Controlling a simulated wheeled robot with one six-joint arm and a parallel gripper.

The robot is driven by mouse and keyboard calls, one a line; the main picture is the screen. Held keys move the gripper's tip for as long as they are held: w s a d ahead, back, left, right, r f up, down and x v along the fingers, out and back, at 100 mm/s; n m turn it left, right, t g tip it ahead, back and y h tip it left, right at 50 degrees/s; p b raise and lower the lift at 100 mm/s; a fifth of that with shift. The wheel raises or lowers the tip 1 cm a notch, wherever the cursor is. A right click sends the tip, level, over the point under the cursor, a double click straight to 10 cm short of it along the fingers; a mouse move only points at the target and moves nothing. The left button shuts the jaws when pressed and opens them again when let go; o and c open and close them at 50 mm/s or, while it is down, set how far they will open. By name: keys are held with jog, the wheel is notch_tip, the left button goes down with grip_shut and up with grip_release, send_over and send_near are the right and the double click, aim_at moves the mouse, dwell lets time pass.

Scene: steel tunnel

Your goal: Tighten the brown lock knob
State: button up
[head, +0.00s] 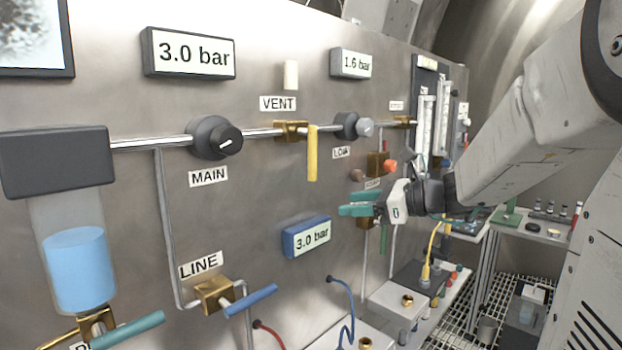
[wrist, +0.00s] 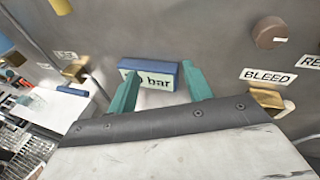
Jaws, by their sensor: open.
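The brown lock knob (wrist: 272,33) sits on the steel panel above the BLEED label (wrist: 268,76) in the wrist view, up and right of my fingers. In the head view the brown knob (head: 357,175) is small, just above my gripper. My gripper (head: 346,203) has green fingers, open and empty, pointing at the panel. In the wrist view the gripper (wrist: 158,72) has its fingers spread in front of the blue-framed 3.0 bar gauge (wrist: 148,75), apart from the knob.
An orange knob (head: 390,166) and brass fittings sit close beside the brown knob. The yellow VENT handle (head: 312,153) hangs to the left. A blue-framed gauge (head: 306,237) is below left. A bench with boxes and cables (head: 398,300) lies below.

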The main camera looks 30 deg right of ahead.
aim_at(361, 178)
jog(key=w+d+r+m+t+h, duration=0.2)
jog(key=d+m+t+h, duration=0.15)
jog(key=d+m, duration=0.55)
jog(key=shift+n+t+y, duration=0.35)
jog(key=shift+n+t, duration=0.2)
jog(key=shift+n, duration=0.35)
jog(key=w, duration=0.7)
jog(key=shift+w+a, duration=0.25)
jog(key=shift+w, duration=0.1)
jog(key=shift+r, duration=0.1)
jog(key=c, duration=1)
